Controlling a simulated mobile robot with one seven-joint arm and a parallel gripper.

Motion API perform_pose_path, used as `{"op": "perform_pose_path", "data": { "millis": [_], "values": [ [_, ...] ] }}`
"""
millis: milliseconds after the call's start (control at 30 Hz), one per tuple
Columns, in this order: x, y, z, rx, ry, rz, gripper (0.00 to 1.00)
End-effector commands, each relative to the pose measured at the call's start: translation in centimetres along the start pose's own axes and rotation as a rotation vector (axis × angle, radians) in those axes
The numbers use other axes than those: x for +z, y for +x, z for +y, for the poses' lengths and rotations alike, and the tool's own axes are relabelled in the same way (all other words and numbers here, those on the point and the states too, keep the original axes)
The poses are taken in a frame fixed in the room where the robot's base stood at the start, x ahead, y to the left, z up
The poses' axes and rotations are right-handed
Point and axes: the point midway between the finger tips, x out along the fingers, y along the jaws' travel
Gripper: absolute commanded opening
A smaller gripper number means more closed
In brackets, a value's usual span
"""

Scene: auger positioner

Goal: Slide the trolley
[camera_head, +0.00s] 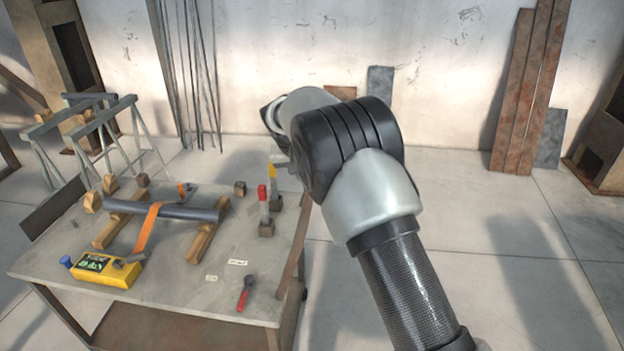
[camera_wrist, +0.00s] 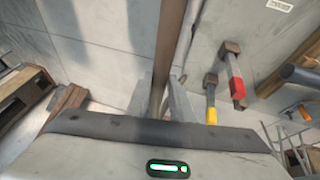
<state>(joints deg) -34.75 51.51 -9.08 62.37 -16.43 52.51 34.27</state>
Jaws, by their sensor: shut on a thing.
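The trolley (camera_head: 190,262) is a low table with a grey top and a brown lower shelf, standing at the left in the head view. A brown rail (camera_head: 297,243) runs along its right edge. The rail also shows in the wrist view (camera_wrist: 170,45), running down from the top between my fingers. My gripper (camera_wrist: 168,98) is shut on this rail near the trolley's far right corner. In the head view my wrist and arm hide most of the gripper.
On the trolley lie a dark pipe (camera_head: 170,210) on wooden supports, an orange strap (camera_head: 148,230), a yellow box (camera_head: 100,270), a red-handled tool (camera_head: 244,294) and upright red-tipped and yellow-tipped tools. Grey trestles (camera_head: 95,135) stand behind. Floor to the right is clear; planks (camera_head: 522,95) lean on the wall.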

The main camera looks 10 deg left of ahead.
Motion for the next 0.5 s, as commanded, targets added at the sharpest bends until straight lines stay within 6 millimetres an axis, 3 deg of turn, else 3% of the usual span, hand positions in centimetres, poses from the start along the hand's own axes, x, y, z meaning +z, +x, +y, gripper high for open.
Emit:
{"op": "perform_pose_path", "data": {
  "millis": [200, 233, 300, 500],
  "values": [
    [0.22, -0.1, -0.76, -0.013, 0.0, -0.001, 0.0],
    [0.21, -0.1, -0.78, -0.013, 0.0, -0.001, 0.25],
    [0.18, -0.11, -0.74, -0.013, 0.0, 0.0, 0.37],
    [0.07, -0.1, -0.46, -0.009, 0.0, 0.001, 0.39]
  ]
}}
